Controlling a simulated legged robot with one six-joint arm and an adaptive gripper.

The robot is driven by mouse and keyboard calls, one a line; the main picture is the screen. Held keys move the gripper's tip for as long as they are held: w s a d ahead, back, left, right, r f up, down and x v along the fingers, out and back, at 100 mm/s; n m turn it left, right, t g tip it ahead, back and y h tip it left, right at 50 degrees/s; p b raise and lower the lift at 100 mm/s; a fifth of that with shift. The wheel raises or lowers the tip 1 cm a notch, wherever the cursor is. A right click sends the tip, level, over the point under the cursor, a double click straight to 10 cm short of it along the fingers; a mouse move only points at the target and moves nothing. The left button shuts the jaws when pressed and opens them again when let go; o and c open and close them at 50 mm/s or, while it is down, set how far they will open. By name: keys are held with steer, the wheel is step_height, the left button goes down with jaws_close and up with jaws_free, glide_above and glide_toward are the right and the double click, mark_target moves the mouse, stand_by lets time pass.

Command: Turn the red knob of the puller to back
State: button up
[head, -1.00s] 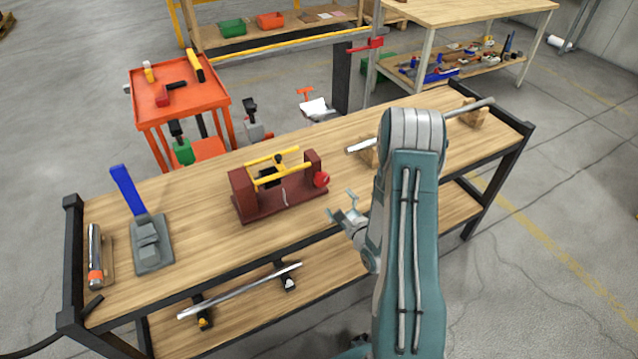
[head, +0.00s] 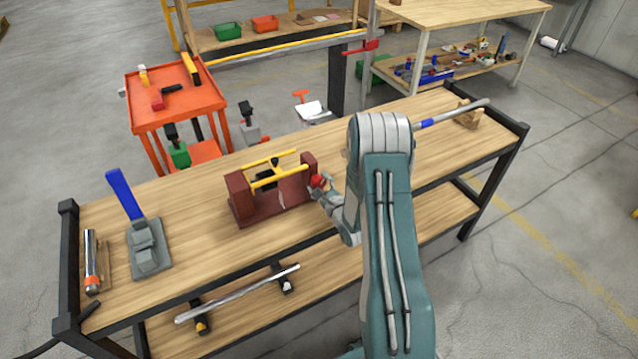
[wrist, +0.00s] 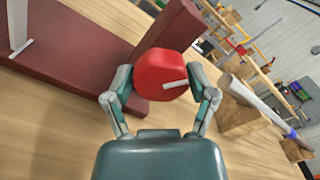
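The puller (head: 270,203) is a dark red frame with yellow bars on the wooden workbench. Its round red knob (head: 318,181) sticks out at the right end. In the wrist view the knob (wrist: 162,76) fills the middle, with a short white mark pointing to the right. My gripper (head: 322,187) is at the knob. In the wrist view its two fingers (wrist: 160,80) are spread, one on each side of the knob. The left finger is very close to the knob and the right one overlaps its edge; firm contact cannot be made out.
A bar rests on wooden blocks (head: 468,115) at the right. An orange cart (head: 175,95) stands behind. Bare bench top lies in front of the puller.

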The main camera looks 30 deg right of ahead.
steer(key=shift+c, duration=1.4)
steer(key=shift+n, duration=0.3)
steer(key=n, duration=0.6)
steer(key=shift+a, duration=0.1)
steer(key=n, duration=0.4)
steer(key=shift+f+n, duration=0.15)
steer(key=shift+n, duration=0.15)
steer(key=shift+f+n, duration=0.1)
steer(key=shift+n, duration=2.1)
steer(key=shift+s, duration=0.1)
